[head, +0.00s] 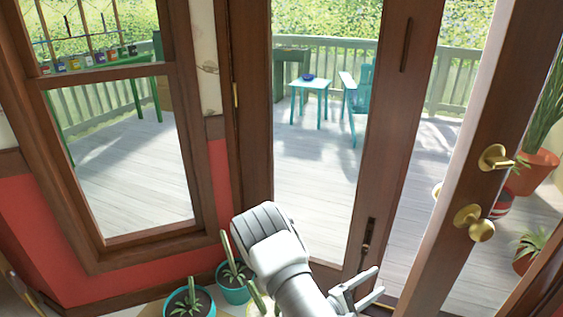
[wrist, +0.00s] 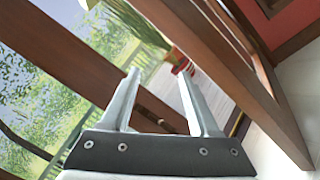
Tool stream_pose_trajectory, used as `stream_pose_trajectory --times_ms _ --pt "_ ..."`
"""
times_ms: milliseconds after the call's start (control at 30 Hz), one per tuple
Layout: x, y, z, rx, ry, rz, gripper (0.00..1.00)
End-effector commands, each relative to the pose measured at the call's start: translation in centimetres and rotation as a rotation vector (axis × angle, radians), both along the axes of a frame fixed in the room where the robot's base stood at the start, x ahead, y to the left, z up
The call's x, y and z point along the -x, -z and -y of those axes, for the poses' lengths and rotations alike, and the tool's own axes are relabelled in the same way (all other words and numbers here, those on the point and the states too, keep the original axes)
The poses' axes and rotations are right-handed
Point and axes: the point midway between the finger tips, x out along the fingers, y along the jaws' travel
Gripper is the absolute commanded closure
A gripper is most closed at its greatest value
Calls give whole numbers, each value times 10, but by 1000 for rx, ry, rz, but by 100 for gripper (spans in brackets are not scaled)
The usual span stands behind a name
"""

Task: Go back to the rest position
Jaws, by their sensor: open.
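My gripper (head: 362,292) is at the bottom of the head view, right of centre, in front of the lower part of the glass door. Its two fingers are apart with nothing between them. In the wrist view my gripper (wrist: 158,88) also shows open and empty, its fingers pointing toward the doorway. My white arm reaches in from the bottom edge of the head view.
An open wooden door (head: 465,190) with brass knobs stands at the right. Potted plants (head: 233,283) sit on the floor left of my arm. A window (head: 120,150) is at left. Outside, a deck (head: 310,140) holds a small teal table (head: 310,86) and chair (head: 360,95).

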Motion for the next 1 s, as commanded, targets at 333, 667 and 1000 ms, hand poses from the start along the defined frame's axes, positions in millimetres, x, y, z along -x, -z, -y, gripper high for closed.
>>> stream_pose_trajectory --times_ms 333,667,1000 --pt "40 -89 25 -231 395 64 38" --pt "92 -146 26 -547 662 99 38" --pt "141 -190 4 -938 798 140 38"
